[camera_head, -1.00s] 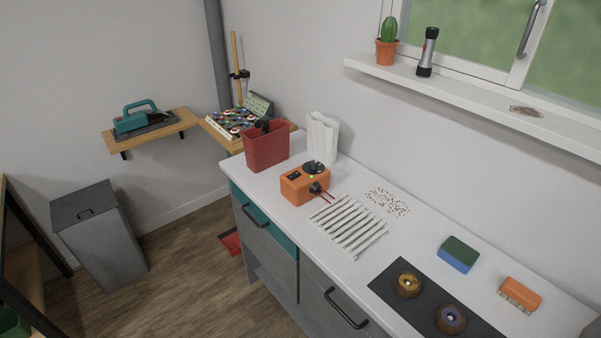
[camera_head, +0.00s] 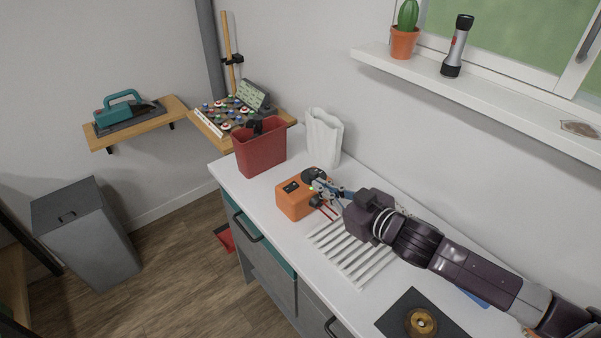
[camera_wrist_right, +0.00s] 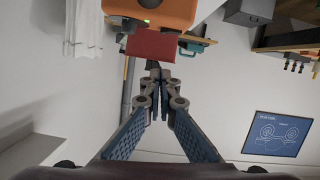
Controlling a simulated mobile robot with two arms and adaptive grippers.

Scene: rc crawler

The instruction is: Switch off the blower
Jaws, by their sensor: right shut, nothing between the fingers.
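An orange box unit (camera_head: 294,202), which I take to be the blower, stands on the white counter. It has a black round part (camera_head: 314,174) on top, a dark switch panel (camera_head: 291,187) and a small lit green light. Red leads come off its right side. My right gripper (camera_head: 319,188) reaches in from the right, shut and empty, with its fingertips close to the unit's right edge; I cannot tell whether they touch. In the right wrist view the unit (camera_wrist_right: 165,10) is at the top, beyond the shut fingertips (camera_wrist_right: 156,76). My left gripper is not in view.
A red bin (camera_head: 260,152) and a white bag (camera_head: 323,138) stand behind the unit. A white slatted rack (camera_head: 350,262) lies under my right arm. A teal tool (camera_head: 122,108) sits on the wall shelf. The window sill (camera_head: 480,95) holds a cactus and a flashlight.

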